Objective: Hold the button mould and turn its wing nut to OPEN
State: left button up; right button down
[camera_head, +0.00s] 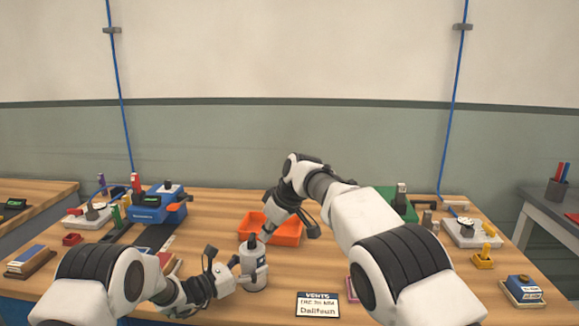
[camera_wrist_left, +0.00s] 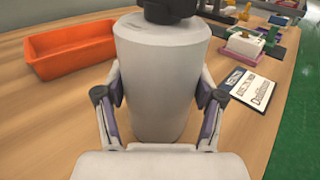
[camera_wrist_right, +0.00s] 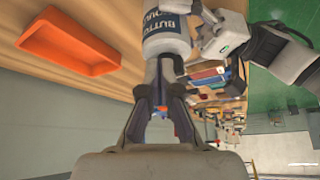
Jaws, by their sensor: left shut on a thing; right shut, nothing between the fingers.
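The button mould (camera_head: 256,270) is a pale grey cylinder with a dark top, standing upright near the middle of the table. It fills the middle of the left wrist view (camera_wrist_left: 155,85), and its dark blue lettered band shows in the right wrist view (camera_wrist_right: 167,47). My left gripper (camera_head: 238,272) is shut on the mould's side, one finger on each flank. My right gripper (camera_head: 263,238) is at the mould's top with its fingers together and empty. The wing nut cannot be made out clearly; whether it is at OPEN cannot be told.
An orange tray (camera_head: 288,234) lies just behind the mould. A lettered card (camera_head: 318,305) lies in front at right. Blue equipment (camera_head: 150,212) stands at left, and a white box (camera_head: 474,234) at far right. Bare wood lies left of the tray.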

notch_tip(320, 180, up, 6)
jog(key=s+a, duration=0.1)
jog(key=s, duration=0.1)
notch_tip(320, 180, down, 7)
jog(key=shift+s+a+f, duration=0.1)
jog(key=shift+a, duration=0.05)
jog(key=shift+w+a, duration=0.3)
jog(key=shift+w, duration=0.2)
dwell(0.8)
jog(key=shift+w+d, duration=0.1)
jog(key=shift+d, duration=0.1)
jog(key=shift+w+d, duration=0.35)
jog(key=shift+w, duration=0.3)
jog(key=shift+w+d, duration=0.1)
jog(key=shift+w, duration=0.05)
jog(key=shift+d, duration=0.15)
